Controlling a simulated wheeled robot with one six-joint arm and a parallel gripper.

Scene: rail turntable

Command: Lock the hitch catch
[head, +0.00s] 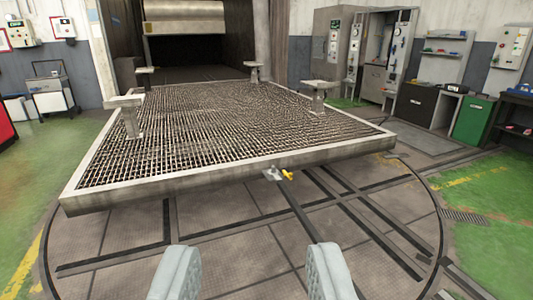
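The hitch catch (287,175) shows as a small yellow piece beside a grey metal bracket (272,174). It sits at the middle of the near edge of a large grated platform (240,178). It is too small to tell whether it is locked. My gripper (250,262) is at the bottom of the view, its two pale grey fingers wide apart with nothing between them. It is well short of the catch and apart from it.
A round turntable floor (225,230) with dark rails (375,235) lies under and in front of the platform. Posts (319,97) stand on the platform's corners. A dark chamber opening (187,48) is behind.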

